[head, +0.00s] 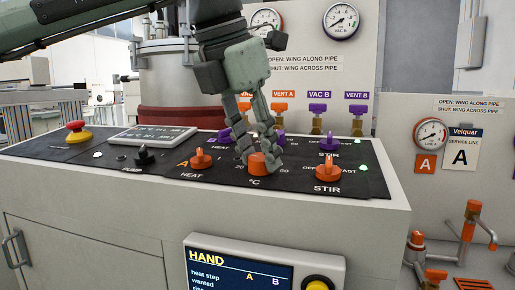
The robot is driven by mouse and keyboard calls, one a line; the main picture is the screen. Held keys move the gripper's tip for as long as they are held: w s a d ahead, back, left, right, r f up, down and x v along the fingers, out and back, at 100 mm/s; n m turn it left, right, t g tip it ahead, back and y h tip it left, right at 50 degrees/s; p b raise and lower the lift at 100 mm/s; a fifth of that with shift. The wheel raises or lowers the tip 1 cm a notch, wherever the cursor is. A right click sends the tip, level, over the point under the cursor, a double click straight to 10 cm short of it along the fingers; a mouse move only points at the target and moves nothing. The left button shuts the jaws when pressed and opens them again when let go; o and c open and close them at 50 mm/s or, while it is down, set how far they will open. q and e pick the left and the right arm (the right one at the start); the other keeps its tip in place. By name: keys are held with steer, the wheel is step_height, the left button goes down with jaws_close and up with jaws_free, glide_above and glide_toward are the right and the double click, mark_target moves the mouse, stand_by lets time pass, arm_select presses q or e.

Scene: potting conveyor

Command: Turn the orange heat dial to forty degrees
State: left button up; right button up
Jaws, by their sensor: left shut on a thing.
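The orange heat dial (257,166), marked °C, sits on the black control panel (110,168) near the middle of the picture. My left gripper (259,158) comes down from above with its green fingers on either side of the dial. It is shut on the dial. The dial's pointer position cannot be read. My right gripper is not in view.
An orange HEAT A knob (200,159) stands left of the dial and an orange STIR knob (327,178) right. A purple STIR knob (329,142) is behind. A red stop button (76,131) is at the far left. A HAND display (240,267) hangs below.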

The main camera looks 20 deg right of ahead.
arm_select(q)
steer(key=shift+m, duration=0.3)
steer(key=m, duration=0.2)
steer(key=shift+m+g, duration=0.3)
steer(key=shift+g, duration=0.1)
steer(key=m+g, duration=0.1)
steer(key=m, duration=0.3)
steer(key=shift+w+m, duration=0.1)
steer(key=shift+m, duration=0.3)
steer(key=m, duration=0.3)
steer(key=shift+d+g+y, duration=0.1)
steer(key=shift+g+y, duration=0.2)
steer(key=shift+g, duration=0.1)
steer(key=m, duration=0.4)
steer(key=shift+m+g+y, duration=0.3)
steer(key=shift+y, duration=0.1)
steer(key=shift+r+m, duration=0.1)
steer(key=shift+m, duration=0.2)
steer(key=o, duration=1.1)
